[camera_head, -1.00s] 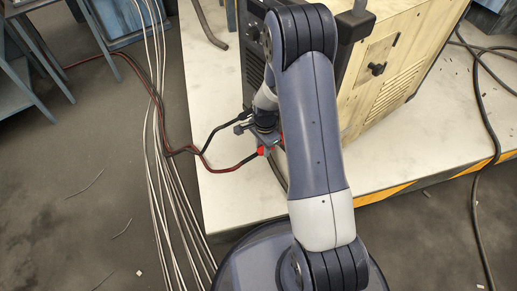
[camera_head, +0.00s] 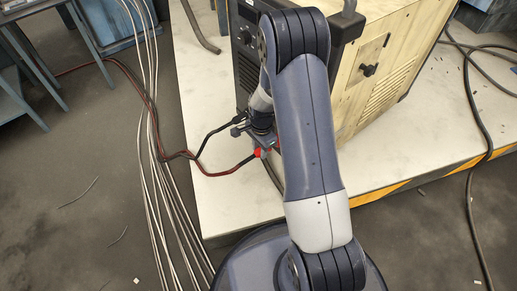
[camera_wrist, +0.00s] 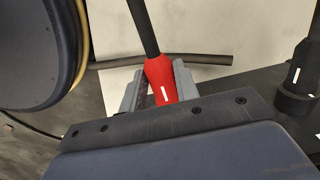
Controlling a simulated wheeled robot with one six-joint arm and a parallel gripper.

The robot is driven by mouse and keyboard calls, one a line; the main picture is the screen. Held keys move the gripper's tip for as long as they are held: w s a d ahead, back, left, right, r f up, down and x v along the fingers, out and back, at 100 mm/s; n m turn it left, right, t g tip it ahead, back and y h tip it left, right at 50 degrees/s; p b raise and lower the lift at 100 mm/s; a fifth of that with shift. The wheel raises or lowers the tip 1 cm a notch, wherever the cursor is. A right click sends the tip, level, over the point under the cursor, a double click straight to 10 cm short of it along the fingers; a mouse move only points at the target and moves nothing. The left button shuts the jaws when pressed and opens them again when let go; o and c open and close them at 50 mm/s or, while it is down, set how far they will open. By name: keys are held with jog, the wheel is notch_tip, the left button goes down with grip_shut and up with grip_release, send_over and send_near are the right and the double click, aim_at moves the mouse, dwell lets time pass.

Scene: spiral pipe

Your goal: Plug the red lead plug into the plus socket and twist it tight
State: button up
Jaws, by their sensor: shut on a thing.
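The red lead plug (camera_wrist: 162,82) is between the two fingers of my gripper (camera_wrist: 158,85) in the wrist view, with its black cable rising from its end. My gripper is shut on it. In the head view a small part of the red plug (camera_head: 259,153) shows beside the gripper (camera_head: 262,138), low in front of the machine's dark front panel (camera_head: 245,62). My arm covers much of that area. The plus socket is hidden, and I cannot tell whether the plug touches it. A black plug (camera_wrist: 297,88) stands at the right in the wrist view, apart from my gripper.
The wooden-sided machine (camera_head: 385,60) stands on a pale platform (camera_head: 215,205) with a striped edge. Red and black leads (camera_head: 205,172) run left across the platform to the floor. Several pale cables (camera_head: 160,190) lie on the floor at left. A dark hose (camera_head: 480,120) lies at right.

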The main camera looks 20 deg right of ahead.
jog(key=shift+w+d, duration=0.3)
jog(key=shift+d, duration=0.35)
jog(key=shift+w+d, duration=0.25)
jog(key=shift+d, duration=0.35)
jog(key=shift+f+b, duration=0.15)
jog(key=shift+b, duration=0.3)
jog(key=shift+s+f+t+y+b, duration=0.15)
jog(key=shift+t+y+b, duration=0.25)
jog(key=shift+t+b, duration=1.1)
jog(key=shift+s+d+t+y+b, duration=0.1)
jog(key=shift+t+y+b, duration=0.2)
jog(key=shift+b, duration=2.6)
jog(key=shift+f, duration=0.1)
jog(key=shift+t+b, duration=0.6)
jog(key=shift+b, duration=0.25)
grip_shut()
jog(key=shift+s+y, duration=0.15)
jog(key=shift+y, duration=0.25)
jog(key=shift+t, duration=0.3)
jog(key=shift+s+f+t+y, duration=0.15)
jog(key=shift+t+y, duration=0.25)
jog(key=shift+t, duration=0.5)
